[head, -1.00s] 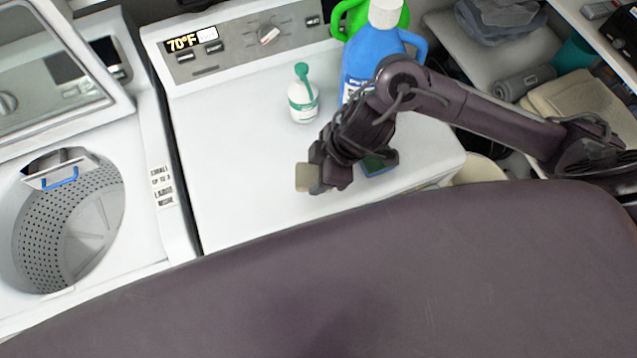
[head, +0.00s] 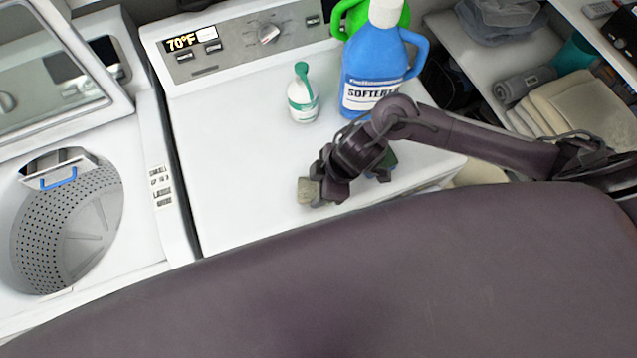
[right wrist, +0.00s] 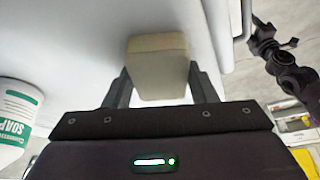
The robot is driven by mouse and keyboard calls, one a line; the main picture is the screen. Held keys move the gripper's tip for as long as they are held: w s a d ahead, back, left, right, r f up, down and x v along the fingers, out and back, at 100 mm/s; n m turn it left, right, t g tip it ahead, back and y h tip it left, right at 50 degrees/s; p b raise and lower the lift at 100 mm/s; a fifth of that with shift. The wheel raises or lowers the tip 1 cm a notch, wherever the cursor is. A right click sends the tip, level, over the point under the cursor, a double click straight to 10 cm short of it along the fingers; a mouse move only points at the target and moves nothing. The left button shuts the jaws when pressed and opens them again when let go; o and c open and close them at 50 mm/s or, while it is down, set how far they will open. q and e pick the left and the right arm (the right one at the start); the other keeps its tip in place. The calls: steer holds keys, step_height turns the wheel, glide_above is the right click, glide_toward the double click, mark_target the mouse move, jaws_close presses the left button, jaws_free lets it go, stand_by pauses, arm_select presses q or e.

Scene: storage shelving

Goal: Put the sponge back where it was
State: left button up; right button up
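My right gripper (head: 322,190) is low over the front part of the white dryer top (head: 240,150). It is shut on a beige sponge (head: 307,191), which sits between the two fingers in the right wrist view (right wrist: 157,65). I cannot tell whether the sponge touches the dryer top. My left gripper is outside the head view; a dark jointed arm, apparently my left one (right wrist: 272,45), shows at the right wrist view's upper right.
A soap bottle (head: 303,98), a blue softener jug (head: 372,75) and a green jug (head: 352,14) stand behind the gripper on the dryer. The open washer (head: 150,230) is at left. Shelves with folded towels (head: 580,105) are at right. The dryer's left middle is clear.

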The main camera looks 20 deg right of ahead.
steer(key=o, duration=0.4)
steer(key=shift+c, duration=0.2)
steer(key=shift+r, duration=0.1)
steer(key=v, duration=1.2)
